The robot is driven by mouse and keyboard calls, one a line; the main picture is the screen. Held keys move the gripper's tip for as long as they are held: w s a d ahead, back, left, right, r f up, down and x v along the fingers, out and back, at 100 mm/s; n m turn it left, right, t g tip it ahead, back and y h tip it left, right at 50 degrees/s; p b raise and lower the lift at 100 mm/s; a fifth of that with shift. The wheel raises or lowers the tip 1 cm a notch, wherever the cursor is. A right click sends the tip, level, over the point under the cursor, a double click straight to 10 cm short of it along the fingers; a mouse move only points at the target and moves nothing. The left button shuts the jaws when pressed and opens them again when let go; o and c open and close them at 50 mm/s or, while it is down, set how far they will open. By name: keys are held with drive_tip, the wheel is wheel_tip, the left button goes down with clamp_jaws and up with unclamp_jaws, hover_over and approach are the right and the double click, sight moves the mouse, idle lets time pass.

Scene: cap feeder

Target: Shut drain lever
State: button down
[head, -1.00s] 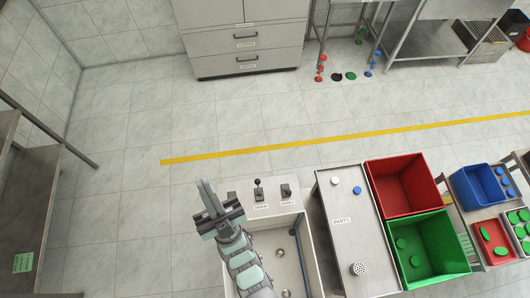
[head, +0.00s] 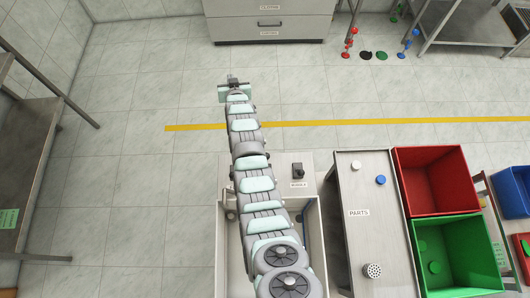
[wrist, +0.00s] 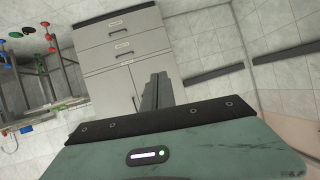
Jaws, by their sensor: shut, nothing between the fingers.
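My gripper (head: 233,79) is shut and empty, stretched out past the lever panel (head: 318,160), over the floor beyond the yellow line in the head view. Its fingers also show in the wrist view (wrist: 157,91), pressed together, pointing toward the grey cabinet. The drain lever is hidden behind my arm in the head view, so its position cannot be seen now. A second dark lever (head: 297,171), with a small label in front that is hard to read, shows on the panel just right of my arm.
A sink basin (head: 315,235) lies below my arm. To its right are the parts table (head: 357,240), a red bin (head: 437,180) and a green bin (head: 455,260). Grey drawers (head: 268,22) stand at the back. A steel shelf (head: 25,190) is at left. The middle floor is open.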

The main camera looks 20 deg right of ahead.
drive_tip(key=s+d+f+g+y+b, duration=0.1)
drive_tip(key=s+d+f+g+b, duration=0.1)
drive_tip(key=s+f+g+b, duration=0.3)
drive_tip(key=s+d+f+g+y+b, duration=0.1)
drive_tip(key=f+g+b, duration=0.2)
drive_tip(key=f, duration=0.3)
drive_tip(key=s+d+g+b, duration=0.1)
drive_tip(key=s+g+b, duration=0.1)
drive_tip(key=s, duration=0.4)
drive_tip(key=s+d+g+y+b, duration=0.1)
drive_tip(key=s+d+g+b, duration=0.1)
drive_tip(key=s+g, duration=0.2)
drive_tip(key=shift+s+r+n, duration=0.2)
drive_tip(key=shift+s+n, duration=0.2)
drive_tip(key=shift+s, duration=0.65)
drive_tip(key=shift+f+b, duration=0.1)
drive_tip(key=shift+b, duration=0.25)
